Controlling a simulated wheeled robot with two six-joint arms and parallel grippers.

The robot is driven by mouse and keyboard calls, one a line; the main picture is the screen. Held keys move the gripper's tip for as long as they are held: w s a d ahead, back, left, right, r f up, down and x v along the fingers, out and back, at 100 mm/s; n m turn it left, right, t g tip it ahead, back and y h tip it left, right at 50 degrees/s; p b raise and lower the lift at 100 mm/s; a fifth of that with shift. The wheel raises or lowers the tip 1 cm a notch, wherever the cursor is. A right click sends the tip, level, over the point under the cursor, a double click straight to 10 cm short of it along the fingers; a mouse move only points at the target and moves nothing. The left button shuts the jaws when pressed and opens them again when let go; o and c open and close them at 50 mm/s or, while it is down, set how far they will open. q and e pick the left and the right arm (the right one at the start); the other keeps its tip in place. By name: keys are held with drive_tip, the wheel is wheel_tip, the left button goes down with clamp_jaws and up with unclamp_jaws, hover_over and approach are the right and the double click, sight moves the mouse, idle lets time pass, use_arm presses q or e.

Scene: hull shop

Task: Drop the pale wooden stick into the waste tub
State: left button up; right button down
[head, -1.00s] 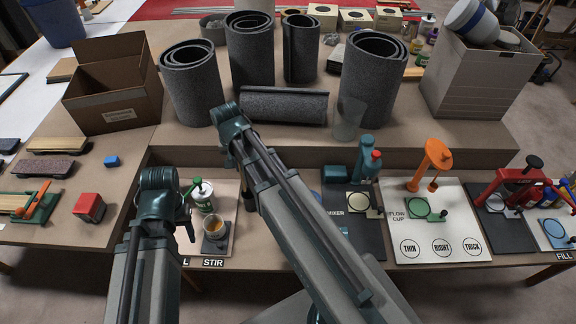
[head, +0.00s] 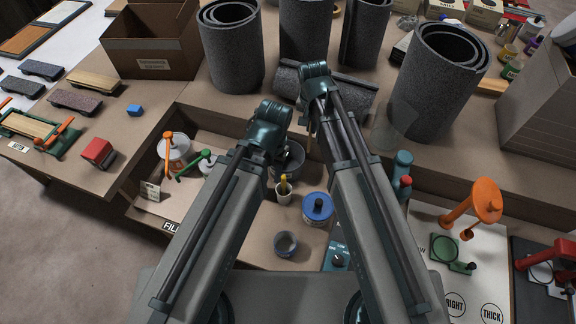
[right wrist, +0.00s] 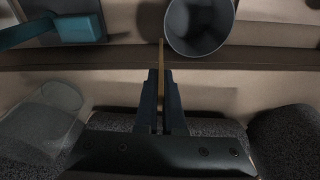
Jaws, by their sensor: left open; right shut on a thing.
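The pale wooden stick (right wrist: 162,58) is between the fingers of my right gripper (right wrist: 163,78) in the right wrist view, which is shut on it. Its free end shows beside the rim of a round grey tub (right wrist: 170,32), seemingly the waste tub; I cannot tell whether it overlaps the opening. In the head view the tub (head: 296,158) is partly hidden between my arms. My right arm's end is above and right of it, its fingers hidden. My left gripper (head: 262,152) is open at the tub's left, its fingertips mostly hidden.
Large grey rolls (head: 438,80) stand on the raised bench behind. In the lower bay are a blue-lidded can (head: 317,207), a white cup with a yellow-handled tool (head: 283,194), a small grey cup (head: 285,243) and cans at left (head: 174,152). A clear beaker (head: 393,122) stands right.

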drive_tip(key=a+f+n+b, duration=0.1)
drive_tip(key=a+f+b, duration=0.1)
drive_tip(key=a, duration=0.4)
drive_tip(key=shift+f, duration=0.55)
drive_tip(key=shift+w+f+b, duration=0.1)
drive_tip(key=shift+b, duration=0.2)
wheel_tip(320, 180, down, 6)
drive_tip(key=b, duration=0.5)
drive_tip(key=shift+b, duration=0.35)
drive_tip(key=c, duration=0.9)
unclamp_jaws()
drive_tip(key=shift+c, duration=0.2)
drive_tip(key=shift+r, duration=0.2)
